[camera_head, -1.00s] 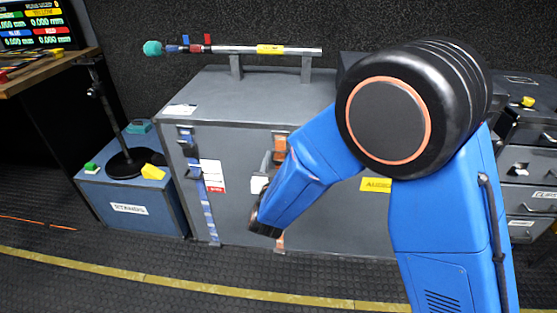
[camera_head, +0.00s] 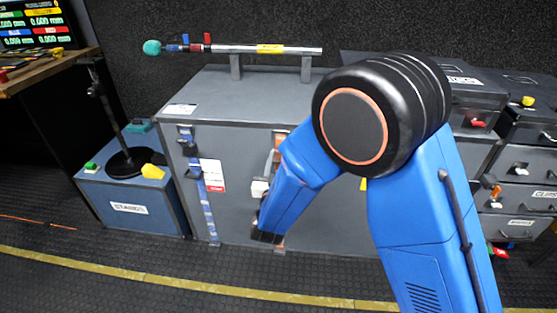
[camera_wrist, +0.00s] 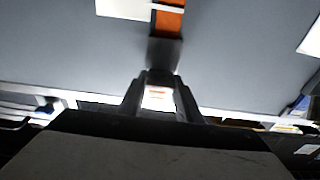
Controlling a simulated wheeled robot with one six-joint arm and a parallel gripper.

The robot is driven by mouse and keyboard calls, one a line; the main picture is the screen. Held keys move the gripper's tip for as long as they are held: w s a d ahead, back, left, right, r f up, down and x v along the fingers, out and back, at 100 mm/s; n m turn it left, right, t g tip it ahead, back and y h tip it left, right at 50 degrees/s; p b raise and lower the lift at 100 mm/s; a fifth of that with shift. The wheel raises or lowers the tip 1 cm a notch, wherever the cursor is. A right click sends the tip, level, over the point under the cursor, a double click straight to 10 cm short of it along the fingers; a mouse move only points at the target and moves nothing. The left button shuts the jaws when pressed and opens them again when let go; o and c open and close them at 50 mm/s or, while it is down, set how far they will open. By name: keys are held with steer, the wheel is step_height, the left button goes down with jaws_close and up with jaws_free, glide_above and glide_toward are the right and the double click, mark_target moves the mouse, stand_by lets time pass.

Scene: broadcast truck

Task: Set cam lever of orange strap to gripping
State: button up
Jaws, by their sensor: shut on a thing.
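The orange strap (camera_head: 281,135) runs down the front of the grey case, and its middle is hidden behind my arm in the head view. In the wrist view the strap (camera_wrist: 168,22) shows at the top, with a dark grey cam lever (camera_wrist: 163,52) below it. My gripper (camera_wrist: 160,84) has its two fingers at the lower end of this lever and is shut on it. A bright patch shows between the fingers. In the head view the fingers are hidden by my blue forearm. The lever's exact angle is hard to tell.
The grey case (camera_head: 235,95) carries a blue strap (camera_head: 207,210) at its left and a rail on top. A blue stands box (camera_head: 130,208) is to the left, drawers (camera_head: 530,200) to the right. The floor in front is clear.

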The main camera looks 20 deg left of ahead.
steer(key=o, duration=1)
steer(key=shift+o, duration=0.2)
steer(key=v, duration=1.7)
steer(key=shift+s, duration=0.2)
steer(key=shift+d+f, duration=0.1)
steer(key=shift+d, duration=0.05)
